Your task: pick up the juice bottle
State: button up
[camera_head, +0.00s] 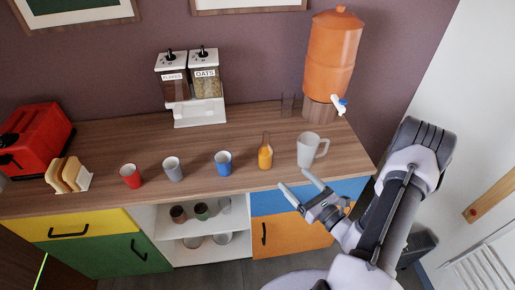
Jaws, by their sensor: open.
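The juice bottle (265,157) is small and orange with a narrow neck. It stands upright on the wooden counter, near the front edge, between the blue cup and a white pitcher. My gripper (297,193) is open and empty. Its two pale fingers point up and left, in front of the counter's front edge. In the picture it is below and to the right of the bottle, apart from it. The bottle is not hidden by my arm.
A white pitcher (308,150) stands right of the bottle, and a blue cup (223,163) stands left. A grey cup (173,169) and red cup (130,176) are farther left. Behind are a cereal dispenser (194,108) and an orange water dispenser (331,55). The counter (245,120) behind the bottle is clear.

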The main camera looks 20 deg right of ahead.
aim_at(265, 152)
jog(key=w+a+b, duration=0.1)
jog(key=w, duration=0.4)
jog(key=w+a, duration=0.1)
jog(key=w, duration=0.4)
jog(key=w+a+b, duration=0.1)
jog(key=w, duration=0.5)
jog(key=shift+a+f+b, duration=0.2)
jog(key=shift+b, duration=0.15)
grip_shut()
jog(key=shift+r, duration=0.1)
